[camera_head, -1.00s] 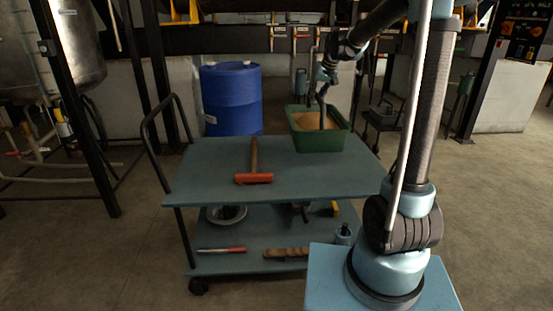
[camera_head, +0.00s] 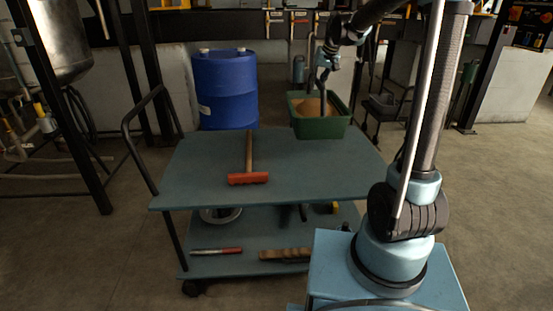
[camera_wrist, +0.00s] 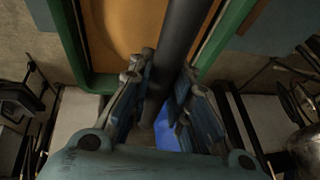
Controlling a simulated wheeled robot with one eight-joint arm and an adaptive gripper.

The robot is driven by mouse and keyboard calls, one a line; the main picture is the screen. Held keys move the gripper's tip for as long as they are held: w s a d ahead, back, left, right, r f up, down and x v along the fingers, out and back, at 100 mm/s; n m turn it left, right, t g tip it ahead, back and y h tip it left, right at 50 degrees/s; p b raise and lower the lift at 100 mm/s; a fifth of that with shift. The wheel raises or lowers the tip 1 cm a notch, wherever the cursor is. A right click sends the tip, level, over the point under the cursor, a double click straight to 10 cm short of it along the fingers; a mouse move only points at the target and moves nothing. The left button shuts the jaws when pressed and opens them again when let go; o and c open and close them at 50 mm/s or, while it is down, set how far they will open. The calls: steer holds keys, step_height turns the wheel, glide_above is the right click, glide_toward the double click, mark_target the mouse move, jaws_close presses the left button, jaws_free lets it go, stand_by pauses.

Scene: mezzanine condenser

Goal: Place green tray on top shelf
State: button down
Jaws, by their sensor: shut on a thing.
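The green tray (camera_head: 322,130) is at the back right corner of the cart's top shelf (camera_head: 205,165) in the head view. It looks level, with a tan or orange inside. I cannot tell whether its underside touches the shelf. My gripper (camera_head: 322,80) is above the tray and shut on its dark bar-like handle (camera_head: 324,104). In the wrist view, the dark bar (camera_wrist: 177,50) runs between the two fingers, with the tray's green rim (camera_wrist: 68,50) around the orange inside. The fingers partly hide the bar.
A hammer with a red-orange head (camera_head: 248,179) lies on the top shelf's middle. The lower shelf (camera_head: 215,265) holds a red-and-silver tool (camera_head: 217,251), a brown-handled thing (camera_head: 285,254) and a round dish (camera_head: 220,215). A blue barrel (camera_head: 225,90) stands behind the cart. The top shelf's front right is clear.

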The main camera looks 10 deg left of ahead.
steer(key=shift+a, duration=0.1)
steer(key=shift+s+f, duration=0.1)
steer(key=shift+f, duration=4.85)
steer(key=c, duration=1.5)
jaws_free()
steer(key=shift+f, duration=0.1)
steer(key=shift+c, duration=0.2)
steer(key=shift+o, duration=0.4)
